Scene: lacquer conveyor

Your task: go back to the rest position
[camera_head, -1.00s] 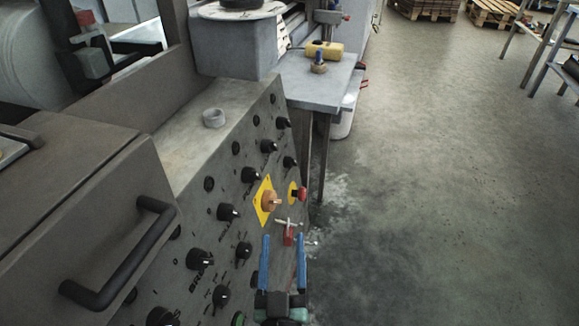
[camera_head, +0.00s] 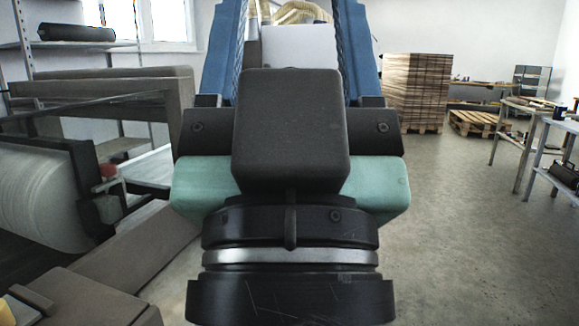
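My gripper (camera_head: 290,15) fills the middle of the head view, raised close in front of the camera and pointing up and away. Its two blue fingers stand wide apart on the dark and green gripper body. The fingertips are cut off by the top edge.
A grey-brown machine (camera_head: 105,285) with a large pale roll (camera_head: 38,200) stands at the left. A shelf with a dark roll (camera_head: 76,33) is behind it. Stacked boards (camera_head: 415,90), a pallet (camera_head: 478,122) and work tables (camera_head: 515,112) stand at the back and right. The right floor is clear.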

